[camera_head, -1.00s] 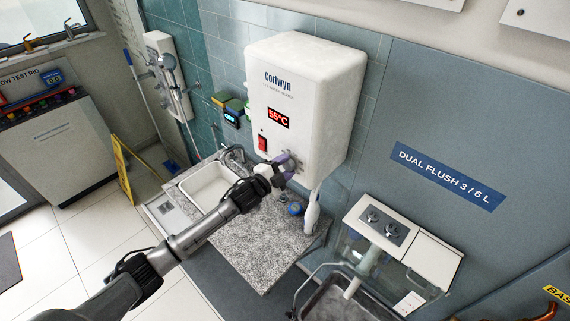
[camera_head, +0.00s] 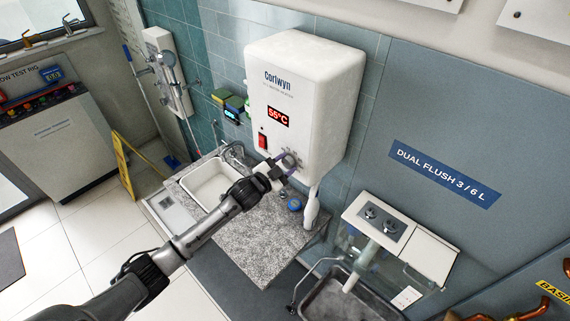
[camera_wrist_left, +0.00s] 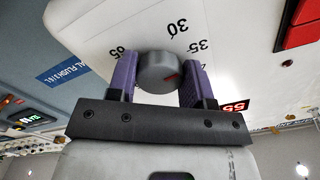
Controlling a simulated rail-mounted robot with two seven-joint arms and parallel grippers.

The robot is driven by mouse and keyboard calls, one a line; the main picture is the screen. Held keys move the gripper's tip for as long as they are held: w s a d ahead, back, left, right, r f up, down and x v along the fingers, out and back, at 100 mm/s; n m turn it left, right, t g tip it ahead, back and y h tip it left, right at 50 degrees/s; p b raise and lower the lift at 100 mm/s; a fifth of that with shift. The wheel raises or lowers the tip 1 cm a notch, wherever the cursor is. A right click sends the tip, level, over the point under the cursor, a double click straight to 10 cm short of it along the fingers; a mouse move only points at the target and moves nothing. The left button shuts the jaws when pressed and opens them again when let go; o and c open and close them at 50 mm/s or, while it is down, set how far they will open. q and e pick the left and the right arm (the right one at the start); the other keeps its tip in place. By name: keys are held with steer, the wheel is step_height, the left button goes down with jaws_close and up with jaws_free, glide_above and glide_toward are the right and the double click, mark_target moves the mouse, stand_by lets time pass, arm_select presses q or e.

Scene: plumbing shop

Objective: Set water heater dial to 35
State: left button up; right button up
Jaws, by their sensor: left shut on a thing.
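The white water heater (camera_head: 305,95) hangs on the tiled wall, and its red display (camera_head: 278,116) reads 55°C. Its round grey dial (camera_wrist_left: 157,71) shows in the left wrist view, with printed numbers around it including 30, 35 and 65. A red pointer mark on the dial points right and slightly down in that view, toward the right finger and not at 35. My left gripper (camera_head: 279,172) is at the heater's lower front. Its purple fingers (camera_wrist_left: 158,82) are shut on the dial, one on each side. Some scale numbers are hidden behind the fingers. My right gripper is not in view.
A red switch (camera_head: 262,140) sits left of the dial. Below are a speckled counter (camera_head: 255,240) with a sink (camera_head: 208,185), a blue round object (camera_head: 294,205) and a white bottle-like object (camera_head: 312,208). A cistern (camera_head: 400,235) stands to the right.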

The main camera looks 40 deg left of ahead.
arm_select(q)
steer(key=shift+f, duration=0.1)
steer(key=o, duration=0.9)
steer(key=shift+s, duration=0.1)
steer(key=s+a+b, duration=0.1)
steer(key=s+b, duration=0.2)
steer(key=s, duration=1)
steer(key=shift+s, duration=0.3)
